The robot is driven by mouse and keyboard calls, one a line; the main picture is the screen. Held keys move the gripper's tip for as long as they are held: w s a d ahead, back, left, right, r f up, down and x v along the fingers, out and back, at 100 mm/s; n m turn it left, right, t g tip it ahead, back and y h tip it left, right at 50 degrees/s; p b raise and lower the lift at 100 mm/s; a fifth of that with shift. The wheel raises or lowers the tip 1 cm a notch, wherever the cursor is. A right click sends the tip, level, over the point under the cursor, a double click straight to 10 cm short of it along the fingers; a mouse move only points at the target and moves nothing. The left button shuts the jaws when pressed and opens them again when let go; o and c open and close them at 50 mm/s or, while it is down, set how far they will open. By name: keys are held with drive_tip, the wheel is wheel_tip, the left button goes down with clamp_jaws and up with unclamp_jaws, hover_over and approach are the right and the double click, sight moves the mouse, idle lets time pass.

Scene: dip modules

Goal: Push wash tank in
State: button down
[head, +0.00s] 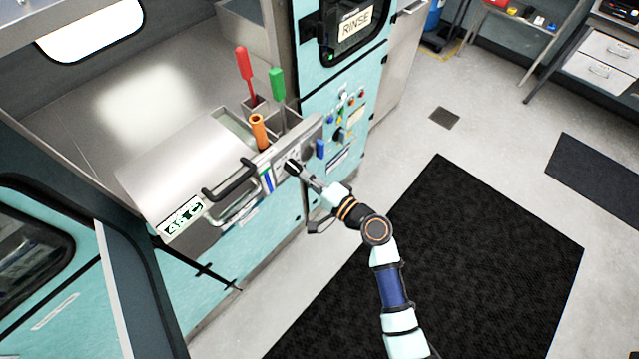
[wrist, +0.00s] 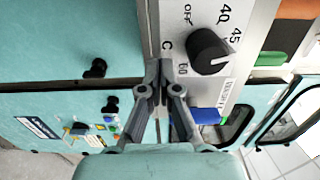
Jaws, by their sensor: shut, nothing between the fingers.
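The wash tank (head: 185,160) is a steel unit with a rounded cover and a front panel (head: 225,205). It stands out from the teal cabinet front in the head view. I cannot tell whether the tips touch the panel.
Red (head: 244,66), green (head: 277,84) and orange (head: 258,130) handled tools stand in slots behind the panel. A rinse unit (head: 352,25) and a control panel with small knobs (head: 342,125) are to the right. A black mat (head: 470,255) covers open floor.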

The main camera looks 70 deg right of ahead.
drive_tip(key=shift+w+d, duration=0.15)
drive_tip(key=shift+w, duration=0.2)
drive_tip(key=shift+w, duration=0.15)
